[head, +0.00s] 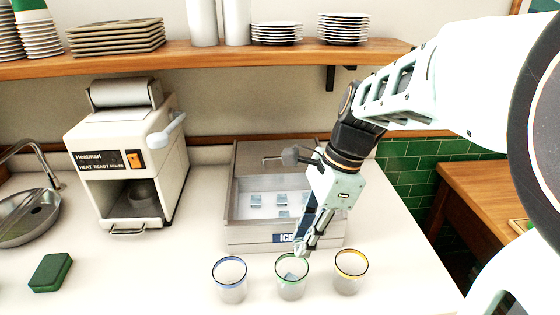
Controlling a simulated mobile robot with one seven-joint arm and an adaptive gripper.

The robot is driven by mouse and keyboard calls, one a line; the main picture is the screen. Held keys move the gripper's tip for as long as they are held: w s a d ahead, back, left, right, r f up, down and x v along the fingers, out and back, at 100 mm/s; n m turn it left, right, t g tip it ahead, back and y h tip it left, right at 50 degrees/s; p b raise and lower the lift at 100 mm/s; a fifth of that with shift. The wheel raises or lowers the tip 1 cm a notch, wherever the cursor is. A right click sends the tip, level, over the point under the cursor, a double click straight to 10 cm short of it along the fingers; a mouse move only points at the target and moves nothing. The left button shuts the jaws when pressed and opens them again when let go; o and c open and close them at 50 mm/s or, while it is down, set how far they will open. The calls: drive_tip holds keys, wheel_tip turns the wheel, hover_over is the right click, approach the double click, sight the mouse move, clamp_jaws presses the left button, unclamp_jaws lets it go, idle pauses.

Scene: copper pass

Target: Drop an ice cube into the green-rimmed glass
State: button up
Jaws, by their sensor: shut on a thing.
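The green-rimmed glass (291,291) stands upright on the white counter, between the other two glasses. My gripper (301,250) points down just above the back of its rim, in front of the ice bin. It is shut on an ice cube, which the fingers largely hide. A small blue-grey cube shape (290,276) shows within the outline of the green rim; I cannot tell whether it is the held cube or one inside the glass. Several ice cubes (256,200) lie in the open ice bin (250,236) behind.
A blue-rimmed glass (231,291) stands close on the left, a yellow-rimmed glass (349,283) close on the right. A Heatmart machine (115,150) and a green sponge (50,272) are further left. A wooden shelf (210,57) with dishes runs above.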

drive_tip(key=o, duration=0.9)
drive_tip(key=shift+o, duration=0.2)
drive_tip(key=shift+r, duration=0.2)
drive_tip(key=d+r, duration=0.2)
drive_tip(key=d, duration=0.4)
drive_tip(key=w+d+r, duration=0.1)
drive_tip(key=d+r, duration=0.1)
drive_tip(key=d, duration=0.5)
drive_tip(key=shift+d+r, duration=0.25)
drive_tip(key=shift+w, duration=0.15)
